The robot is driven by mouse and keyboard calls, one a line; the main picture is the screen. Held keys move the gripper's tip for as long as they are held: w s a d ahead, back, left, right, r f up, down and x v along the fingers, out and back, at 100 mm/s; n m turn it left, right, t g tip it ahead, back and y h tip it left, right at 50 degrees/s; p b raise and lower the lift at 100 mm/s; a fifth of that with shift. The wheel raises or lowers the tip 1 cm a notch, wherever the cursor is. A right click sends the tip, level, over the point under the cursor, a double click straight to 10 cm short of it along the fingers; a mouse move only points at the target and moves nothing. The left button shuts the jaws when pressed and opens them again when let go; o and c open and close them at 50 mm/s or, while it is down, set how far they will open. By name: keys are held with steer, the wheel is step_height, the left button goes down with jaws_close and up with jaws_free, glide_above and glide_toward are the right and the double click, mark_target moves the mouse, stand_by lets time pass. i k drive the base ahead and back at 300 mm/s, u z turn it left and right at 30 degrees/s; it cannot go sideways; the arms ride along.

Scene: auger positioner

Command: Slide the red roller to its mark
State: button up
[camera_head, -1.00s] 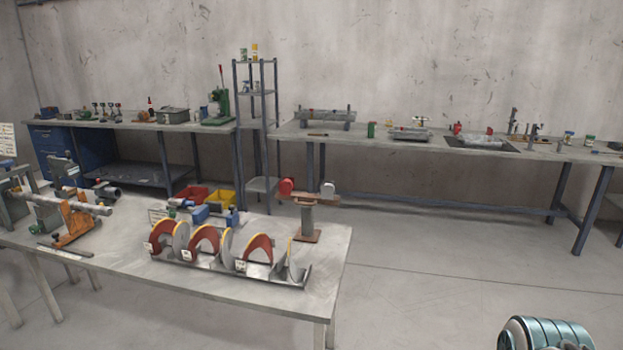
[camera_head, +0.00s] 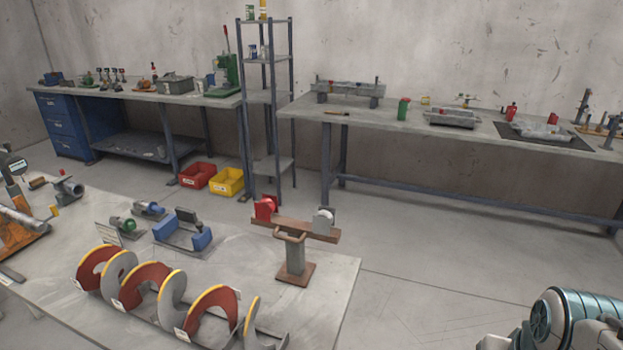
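The red roller (camera_head: 265,208) sits at the left end of a brown bar on a roller stand (camera_head: 294,257). A grey-white roller (camera_head: 323,221) sits at the bar's right end. The stand has a grey post, a brown square base and a small handle loop in front of the bar. It stands near the right edge of the front table. I cannot make out a mark on the bar. Part of my arm shows at the lower right, well apart from the stand. My gripper's fingers are not visible.
The front table (camera_head: 335,290) holds a red and grey auger (camera_head: 150,290) with yellow edges and a blue clamp-like fixture (camera_head: 182,232). A red bin (camera_head: 197,176) and a yellow bin (camera_head: 228,182) lie on the floor behind. The floor right of the table is clear.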

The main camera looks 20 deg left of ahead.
mark_target(266, 208)
steer(key=i, duration=3.3)
steer(key=u, duration=4.1)
steer(key=i, duration=0.5)
steer(key=z, duration=0.1)
